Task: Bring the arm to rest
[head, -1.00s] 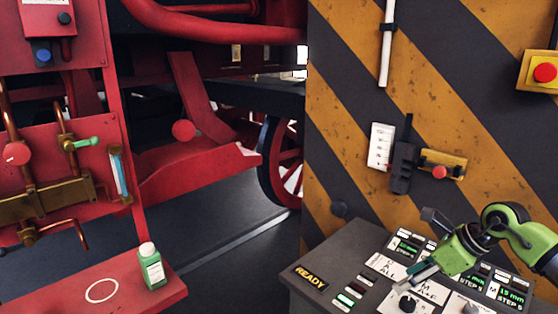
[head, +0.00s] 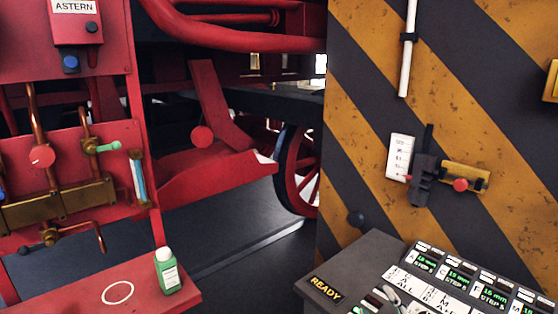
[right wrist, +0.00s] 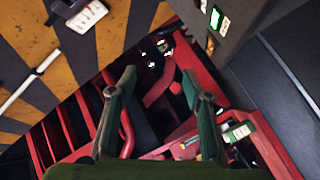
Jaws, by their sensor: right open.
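My right gripper (right wrist: 157,82) shows in the right wrist view, with its two green-grey fingers spread wide apart. Nothing is held between the fingers; red framework lies in the background beyond them. In the head view the right arm is out of the picture, except perhaps a small grey tip at the bottom edge over the console, which I cannot tell for sure. My left gripper is in neither view now.
A grey console (head: 362,255) with a READY plate and labelled displays stands at lower right. At left, a green bottle (head: 166,273) stands on a red shelf (head: 78,296) beside a white ring.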

